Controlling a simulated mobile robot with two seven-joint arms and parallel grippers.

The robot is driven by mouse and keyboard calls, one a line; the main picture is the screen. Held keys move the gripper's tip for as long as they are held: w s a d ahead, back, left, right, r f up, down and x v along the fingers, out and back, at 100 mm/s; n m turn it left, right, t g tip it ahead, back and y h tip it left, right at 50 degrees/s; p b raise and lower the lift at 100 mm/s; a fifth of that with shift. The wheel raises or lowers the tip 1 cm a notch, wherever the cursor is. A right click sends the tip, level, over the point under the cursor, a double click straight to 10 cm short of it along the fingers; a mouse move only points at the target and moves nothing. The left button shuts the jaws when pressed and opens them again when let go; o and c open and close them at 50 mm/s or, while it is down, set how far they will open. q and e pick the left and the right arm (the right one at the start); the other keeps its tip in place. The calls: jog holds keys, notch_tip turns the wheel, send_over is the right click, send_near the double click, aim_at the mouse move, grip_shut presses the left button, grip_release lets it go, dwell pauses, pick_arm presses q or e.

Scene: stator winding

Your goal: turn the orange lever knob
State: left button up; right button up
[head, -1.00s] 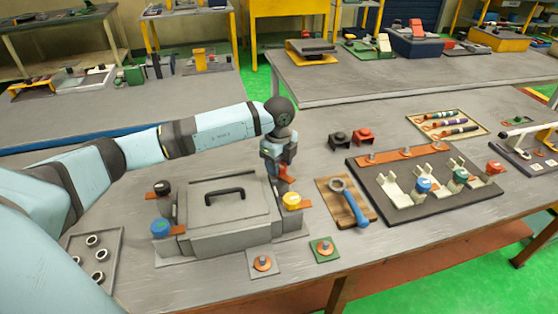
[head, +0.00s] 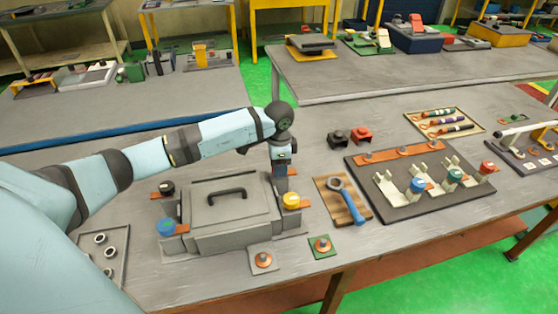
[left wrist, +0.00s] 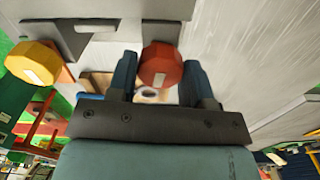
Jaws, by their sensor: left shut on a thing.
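The orange lever knob (left wrist: 161,66) shows in the left wrist view as a red-orange faceted knob with a pale mark, on an orange lever arm. My left gripper (left wrist: 160,80) has one blue finger on each side of it and is shut on it. In the head view my left gripper (head: 281,184) points down at the back right corner of the grey box (head: 222,243), and it hides the knob there. My right gripper is not in view.
The box also carries a yellow knob (head: 291,200), a blue knob (head: 166,227), a black knob (head: 164,188) and a black top handle (head: 226,195). A wooden board (head: 330,205) with a blue-handled tool lies to the right.

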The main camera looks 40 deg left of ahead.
pick_arm(q)
jog(key=shift+s+d+f+n, duration=0.1)
jog(key=shift+s+f+n, duration=0.2)
jog(key=shift+n, duration=0.2)
jog(key=o, duration=0.9)
jog(key=shift+w, duration=0.2)
jog(key=shift+r, duration=0.15)
jog(key=shift+r, duration=0.3)
notch_tip(320, 180, up, 13)
jog(key=shift+b, duration=0.35)
